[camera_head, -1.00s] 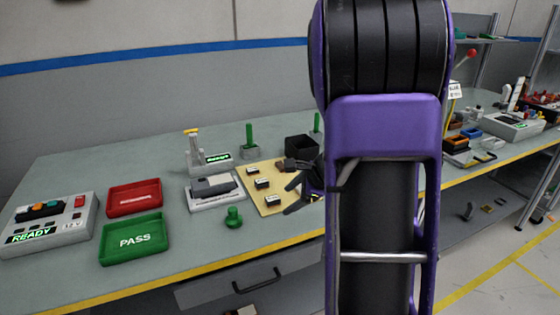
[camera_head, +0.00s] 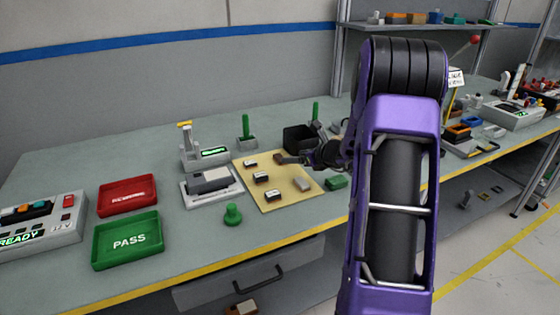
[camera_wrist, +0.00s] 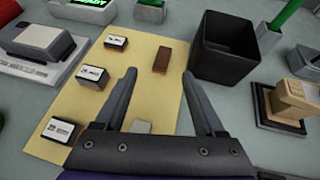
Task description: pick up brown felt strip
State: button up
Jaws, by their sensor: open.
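The brown felt strip (camera_wrist: 162,60) lies on the yellow mat (camera_wrist: 105,105) near its far edge, left of the black bin, in the wrist view. In the head view the mat (camera_head: 270,202) is in the middle of the bench. My gripper (camera_wrist: 159,74) is open and empty. In the wrist view its two fingers point toward the strip, with the strip just beyond the gap between the tips. In the head view my gripper (camera_head: 298,159) is over the mat's far right part, partly covering that area. The height of the tips above the mat is hard to tell.
A black bin (camera_wrist: 224,50) stands close to the right of the strip. Several small white-labelled blocks (camera_wrist: 93,75) sit on the mat's left, and a beige block (camera_head: 302,185) on its near part. A grey device (camera_head: 210,182) stands left of the mat. A green knob (camera_head: 232,214) stands in front.

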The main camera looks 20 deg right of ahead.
jog(key=x, duration=0.8)
jog(key=shift+d+f, duration=0.15)
jog(key=shift+d, duration=0.05)
grip_shut()
